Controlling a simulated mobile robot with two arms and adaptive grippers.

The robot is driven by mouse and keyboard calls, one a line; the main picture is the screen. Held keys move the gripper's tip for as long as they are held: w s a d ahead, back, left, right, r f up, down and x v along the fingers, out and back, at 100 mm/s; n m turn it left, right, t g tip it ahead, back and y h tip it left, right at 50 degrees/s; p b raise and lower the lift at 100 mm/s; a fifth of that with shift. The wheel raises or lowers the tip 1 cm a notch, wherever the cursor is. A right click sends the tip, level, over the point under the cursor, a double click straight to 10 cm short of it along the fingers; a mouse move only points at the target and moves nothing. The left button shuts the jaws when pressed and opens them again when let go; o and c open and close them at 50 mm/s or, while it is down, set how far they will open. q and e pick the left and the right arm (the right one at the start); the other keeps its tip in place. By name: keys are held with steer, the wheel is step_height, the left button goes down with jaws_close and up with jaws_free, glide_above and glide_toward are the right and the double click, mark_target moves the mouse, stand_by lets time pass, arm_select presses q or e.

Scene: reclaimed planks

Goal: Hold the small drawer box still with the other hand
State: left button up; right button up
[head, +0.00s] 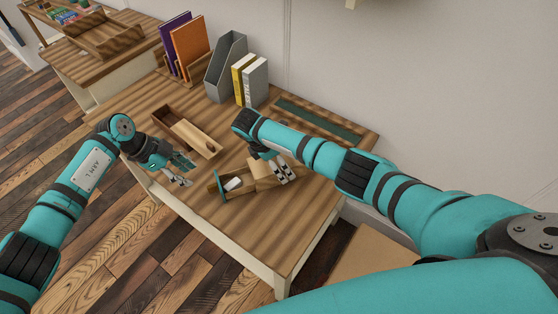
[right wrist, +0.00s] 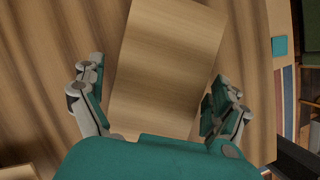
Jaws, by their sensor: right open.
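The small drawer box (head: 264,170) is light wood and stands on the plank-topped table. Its drawer (head: 222,192) is pulled out toward the left, with a white item (head: 233,184) inside. My right gripper (head: 283,172) is over the box, open. In the right wrist view the box top (right wrist: 165,65) lies between the spread fingers of the right gripper (right wrist: 158,105), with a visible gap at each side. My left gripper (head: 180,177) is left of the drawer, apart from it, and looks open and empty. The right fingers hide part of the box.
A long open wooden tray (head: 172,122) holding something lies behind my left gripper. Books (head: 190,50), a grey file holder (head: 226,66) and yellow and grey binders (head: 245,80) stand along the back. The table front is clear.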

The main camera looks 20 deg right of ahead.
steer(key=shift+c, duration=0.3)
steer(key=c, duration=1.3)
steer(key=shift+o, duration=0.2)
